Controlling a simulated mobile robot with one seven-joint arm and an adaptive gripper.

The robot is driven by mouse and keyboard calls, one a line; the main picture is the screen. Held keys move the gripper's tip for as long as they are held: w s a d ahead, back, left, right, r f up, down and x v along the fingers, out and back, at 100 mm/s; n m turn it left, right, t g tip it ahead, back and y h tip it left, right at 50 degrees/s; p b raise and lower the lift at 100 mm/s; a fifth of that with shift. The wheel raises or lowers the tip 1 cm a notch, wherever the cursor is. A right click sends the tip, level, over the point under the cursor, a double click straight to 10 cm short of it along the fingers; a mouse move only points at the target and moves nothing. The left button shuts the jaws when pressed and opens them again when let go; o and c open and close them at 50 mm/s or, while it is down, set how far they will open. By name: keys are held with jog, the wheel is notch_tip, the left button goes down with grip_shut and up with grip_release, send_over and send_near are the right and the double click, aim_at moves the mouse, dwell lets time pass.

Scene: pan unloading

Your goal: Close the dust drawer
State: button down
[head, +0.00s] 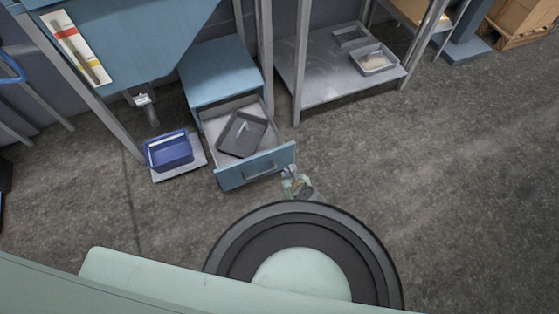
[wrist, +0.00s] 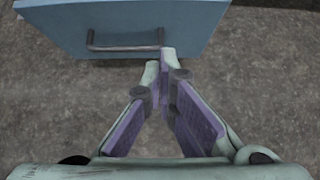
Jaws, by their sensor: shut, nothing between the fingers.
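The dust drawer (head: 257,168) stands pulled out of the blue cabinet (head: 219,73), with a blue front and a grey bar handle. A dark grey pan (head: 242,134) with a small light item on it lies tilted inside. In the wrist view the blue drawer front (wrist: 190,17) and its handle (wrist: 125,46) fill the top. My gripper (head: 288,173) is at the right end of the drawer front.
A blue bin (head: 169,151) sits on a grey plate left of the drawer. A table leg (head: 301,65) stands close to the right of the cabinet. A grey shelf (head: 320,88) holds shallow trays (head: 374,60). The floor (head: 450,170) at right is clear.

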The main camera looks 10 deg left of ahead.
jog(key=b, duration=0.9)
send_near(272, 157)
notch_tip(272, 157, down, 4)
jog(key=shift+w+a+r+b, duration=0.15)
jog(key=shift+w+a+b, duration=0.25)
jog(key=shift+w, duration=0.3)
jog(key=shift+w+a+r+b, duration=0.15)
jog(key=shift+w+a+b, duration=0.15)
jog(key=shift+w+a, duration=0.35)
jog(key=shift+w+d, duration=0.15)
